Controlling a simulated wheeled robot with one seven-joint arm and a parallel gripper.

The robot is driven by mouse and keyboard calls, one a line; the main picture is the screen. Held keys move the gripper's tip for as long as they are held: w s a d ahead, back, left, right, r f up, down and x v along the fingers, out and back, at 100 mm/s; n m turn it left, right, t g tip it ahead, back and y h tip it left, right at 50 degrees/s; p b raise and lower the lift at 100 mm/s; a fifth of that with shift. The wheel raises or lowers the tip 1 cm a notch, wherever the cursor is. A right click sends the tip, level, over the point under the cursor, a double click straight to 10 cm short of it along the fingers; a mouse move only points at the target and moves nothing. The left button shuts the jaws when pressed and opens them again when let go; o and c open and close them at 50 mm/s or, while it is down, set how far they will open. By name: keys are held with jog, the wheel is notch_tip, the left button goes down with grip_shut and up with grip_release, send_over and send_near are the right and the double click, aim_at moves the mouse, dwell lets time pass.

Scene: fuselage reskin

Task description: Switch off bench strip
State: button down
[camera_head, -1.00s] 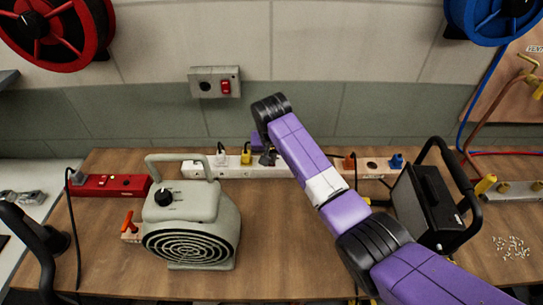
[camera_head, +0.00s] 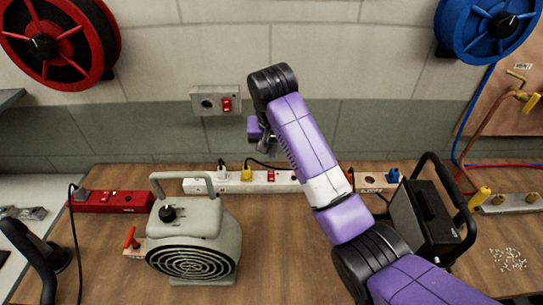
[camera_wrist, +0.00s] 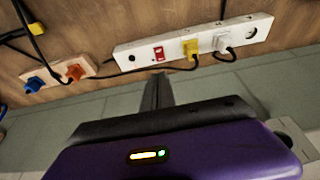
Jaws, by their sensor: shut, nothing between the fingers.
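The white power strip (camera_head: 205,185) lies along the back of the wooden bench, with a white plug (camera_head: 222,173) and a yellow plug (camera_head: 246,172) in it. Its red rocker switch (camera_head: 271,176) is right of the yellow plug. The strip (camera_wrist: 130,54) and switch (camera_wrist: 158,54) also show in the wrist view, turned around. I cannot tell which way the rocker is set. My gripper (camera_head: 265,145) is shut and empty, above and apart from the strip near the switch. Its dark fingers (camera_wrist: 158,92) show in the wrist view.
A grey fan heater (camera_head: 195,235) stands front left, beside a red strip (camera_head: 110,201). A wooden socket block (camera_head: 370,181) and a black handled box (camera_head: 428,215) are at right. A wall switch box (camera_head: 215,100) is behind. The bench's middle is clear.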

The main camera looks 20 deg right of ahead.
aim_at(273, 173)
dwell(0.3)
jog(key=b, duration=0.6)
jog(key=w+d+b, duration=0.1)
jog(key=b, duration=0.4)
jog(key=shift+w+r+b, duration=0.1)
jog(key=shift+r+b, duration=0.15)
jog(key=shift+b, duration=0.1)
jog(key=x, duration=0.9)
jog(key=p+x, duration=0.1)
jog(key=x, duration=0.4)
jog(key=shift+s+f, duration=0.1)
jog(key=shift+s, duration=0.25)
